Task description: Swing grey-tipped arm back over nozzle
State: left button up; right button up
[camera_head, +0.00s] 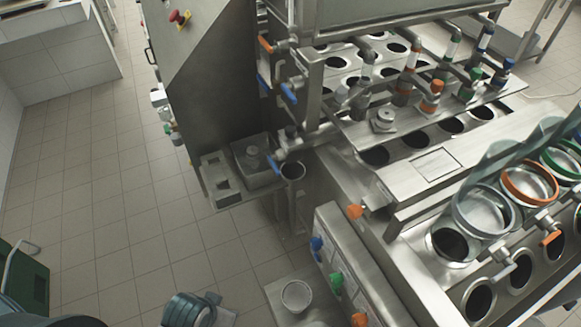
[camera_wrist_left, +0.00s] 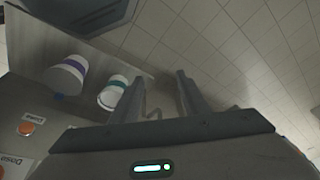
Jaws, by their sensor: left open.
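A row of swing arms with coloured tips stands on the steel filler in the head view. A grey-looking tip (camera_head: 367,66) is at the left of this row, near the upright frame; I cannot tell for sure that it is the grey-tipped arm. Other tips are orange (camera_head: 431,97), green (camera_head: 468,86) and blue (camera_head: 504,70). Which nozzle belongs to the grey one is unclear. My left gripper (camera_wrist_left: 162,97) shows in the left wrist view, its two fingers apart, with a thin bent rod between or behind them. I cannot make out either gripper in the head view.
In the wrist view, white cylinders with purple (camera_wrist_left: 68,75) and teal (camera_wrist_left: 113,93) bands lie left of the fingers, near a panel with orange buttons (camera_wrist_left: 26,129). Clear cup holders with coloured rings (camera_head: 530,182) stand at the right.

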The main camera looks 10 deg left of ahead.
pick_arm(q)
notch_tip(320, 180, up, 8)
jog(key=w+m+t, duration=0.1)
jog(key=m, duration=0.1)
jog(key=w+d+r+m+t+h, duration=0.1)
jog(key=w+d+r+m+t, duration=0.25)
jog(key=w+r+m, duration=0.5)
jog(key=w+d+r+m+t, duration=0.3)
jog(key=w+r+m+t, duration=0.1)
jog(key=w+r+m, duration=0.4)
jog(key=w+d+r+m+t+h, duration=0.2)
jog(key=w+d+r+m, duration=0.1)
jog(key=r+m, duration=0.5)
jog(key=w+d+r+m+t+h, duration=0.3)
jog(key=d+r+m, duration=0.2)
jog(key=m, duration=0.6)
notch_tip(320, 180, up, 3)
jog(key=shift+f+m, duration=0.15)
jog(key=shift+m, duration=0.2)
jog(key=shift+w+d, duration=0.1)
jog(key=shift+w, duration=0.1)
